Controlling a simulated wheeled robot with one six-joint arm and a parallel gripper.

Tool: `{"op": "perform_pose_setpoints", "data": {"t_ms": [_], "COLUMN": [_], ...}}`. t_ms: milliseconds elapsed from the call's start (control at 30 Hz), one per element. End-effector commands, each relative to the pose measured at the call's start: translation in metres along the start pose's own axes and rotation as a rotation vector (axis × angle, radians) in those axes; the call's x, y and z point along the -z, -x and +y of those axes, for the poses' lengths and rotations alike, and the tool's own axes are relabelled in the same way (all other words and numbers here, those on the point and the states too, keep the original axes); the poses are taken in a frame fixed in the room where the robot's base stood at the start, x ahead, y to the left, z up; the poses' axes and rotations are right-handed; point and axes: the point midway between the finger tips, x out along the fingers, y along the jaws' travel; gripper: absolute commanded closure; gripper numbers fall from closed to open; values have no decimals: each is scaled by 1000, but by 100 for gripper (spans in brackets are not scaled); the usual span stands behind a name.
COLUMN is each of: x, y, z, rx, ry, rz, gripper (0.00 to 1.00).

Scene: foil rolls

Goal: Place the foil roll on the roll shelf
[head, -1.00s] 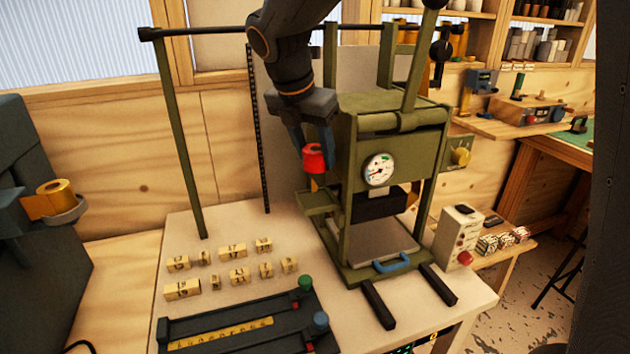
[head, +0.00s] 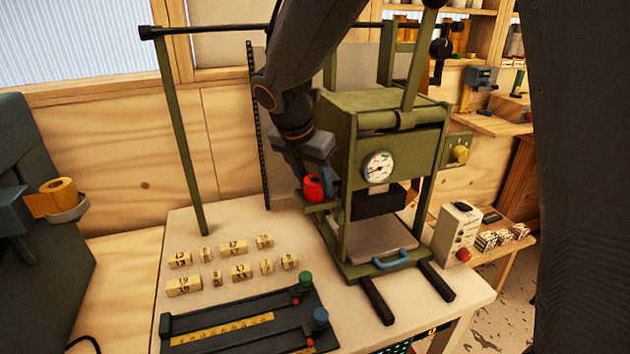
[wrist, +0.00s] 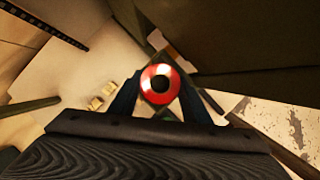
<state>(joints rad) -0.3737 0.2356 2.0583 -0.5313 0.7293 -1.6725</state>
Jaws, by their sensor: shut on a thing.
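The red foil roll (head: 314,188) is upright between the fingers of my gripper (head: 316,182), which is shut on it. In the wrist view the roll (wrist: 160,84) shows its round end with a dark core, held between the two fingers (wrist: 160,95). The roll shelf (head: 322,205) is a small green ledge on the left side of the green press. The roll is right at the shelf; I cannot tell whether its bottom touches it.
The green press (head: 400,150) with a gauge stands close on the right of my gripper. Several number blocks (head: 233,248) and a dark composing fixture (head: 245,322) lie on the table. A gold roll (head: 63,190) sits on a holder at the left. A control box (head: 456,232) stands right of the press.

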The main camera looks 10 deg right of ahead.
Motion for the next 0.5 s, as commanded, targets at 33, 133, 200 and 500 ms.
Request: {"op": "perform_pose_setpoints", "data": {"t_ms": [33,133,200,500], "x": [1,1,1,0], "y": [-2,-1,-1,1], "z": [0,0,0,0], "rx": [1,0,0,0], "ry": [0,0,0,0], "rz": [0,0,0,0], "gripper": [81,42,38,38]}}
